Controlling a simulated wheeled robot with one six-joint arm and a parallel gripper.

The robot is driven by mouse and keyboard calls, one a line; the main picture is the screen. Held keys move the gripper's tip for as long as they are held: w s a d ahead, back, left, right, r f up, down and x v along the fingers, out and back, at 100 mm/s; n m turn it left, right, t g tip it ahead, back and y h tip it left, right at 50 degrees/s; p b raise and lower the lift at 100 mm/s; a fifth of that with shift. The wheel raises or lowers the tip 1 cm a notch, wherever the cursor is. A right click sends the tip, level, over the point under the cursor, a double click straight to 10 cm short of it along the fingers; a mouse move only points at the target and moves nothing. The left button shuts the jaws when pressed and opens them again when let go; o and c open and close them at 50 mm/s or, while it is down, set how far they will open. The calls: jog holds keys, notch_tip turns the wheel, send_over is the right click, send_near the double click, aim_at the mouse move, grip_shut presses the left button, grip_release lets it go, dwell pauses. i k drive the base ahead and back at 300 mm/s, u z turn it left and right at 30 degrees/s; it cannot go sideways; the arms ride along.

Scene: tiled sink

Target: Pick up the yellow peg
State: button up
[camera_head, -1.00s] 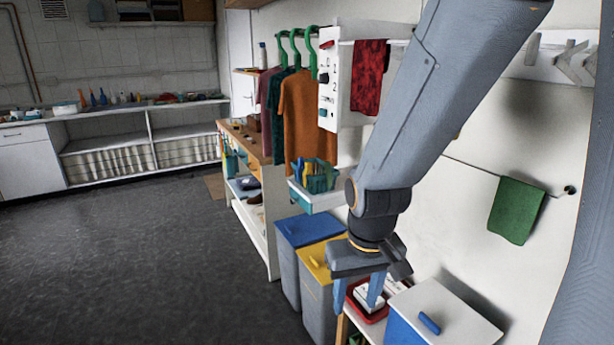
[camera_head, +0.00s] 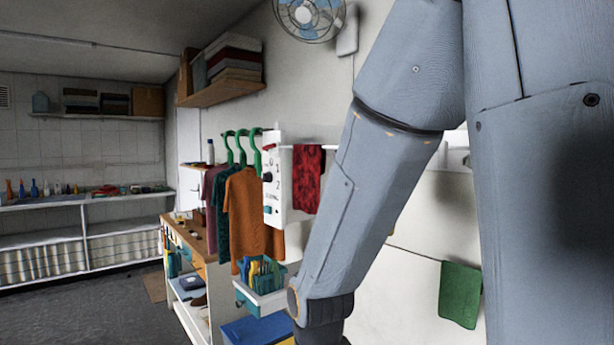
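I see no clear yellow peg elsewhere. My arm reaches down across the right half of the view, and its lower joint sits right of the basket at the bottom edge. My gripper is below the frame, so its fingers are hidden.
Shirts (camera_head: 254,215) on green hangers and a white panel (camera_head: 277,178) hang above the basket. A red cloth (camera_head: 306,180) hangs beside the panel. A blue bin lid (camera_head: 257,330) is below. A green cloth (camera_head: 460,293) hangs at right. Open floor (camera_head: 100,315) lies at left.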

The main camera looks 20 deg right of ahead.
aim_at(255, 270)
jog(key=u, duration=1.75)
jog(key=i, duration=2.5)
jog(key=z, duration=3.75)
